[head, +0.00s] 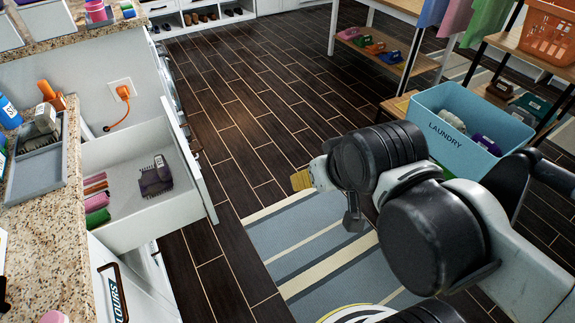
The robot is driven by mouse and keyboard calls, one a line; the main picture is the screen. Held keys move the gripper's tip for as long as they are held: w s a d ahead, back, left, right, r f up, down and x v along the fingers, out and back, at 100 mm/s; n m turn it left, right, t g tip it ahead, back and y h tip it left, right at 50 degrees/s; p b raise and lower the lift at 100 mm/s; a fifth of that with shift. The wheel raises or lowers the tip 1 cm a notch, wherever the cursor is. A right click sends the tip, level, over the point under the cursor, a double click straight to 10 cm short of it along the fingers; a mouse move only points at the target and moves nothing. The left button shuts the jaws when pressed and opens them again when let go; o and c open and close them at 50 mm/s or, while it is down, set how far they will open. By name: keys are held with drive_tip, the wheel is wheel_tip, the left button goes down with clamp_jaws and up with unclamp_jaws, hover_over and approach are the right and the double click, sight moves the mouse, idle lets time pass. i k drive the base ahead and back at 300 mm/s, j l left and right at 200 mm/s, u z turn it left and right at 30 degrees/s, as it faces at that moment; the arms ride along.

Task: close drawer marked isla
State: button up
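An open white drawer (130,212) juts out from the counter on the left. Its front panel (197,165) is seen from inside and along its top edge, so any name mark on its outer face is hidden. Inside lie a dark purple brush-like item (156,177) and several rolled pink, brown and green items (96,205) along the left side. My gripper (328,198) hangs over the striped rug, right of the drawer front and apart from it. My arm's wrist partly hides it, and its opening is unclear. I see nothing held in it.
A granite counter (40,250) with a grey tray (38,172) borders the drawer. A blue laundry bin (470,130) stands on the right beside a wooden shelf. Dark floor and the striped rug (310,245) lie clear between drawer and arm.

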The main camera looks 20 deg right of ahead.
sight(135, 221)
drive_tip(key=i+l+u, duration=0.15)
drive_tip(key=l+u, duration=0.3)
drive_tip(key=i+l+u, duration=0.1)
drive_tip(key=l+u, duration=0.85)
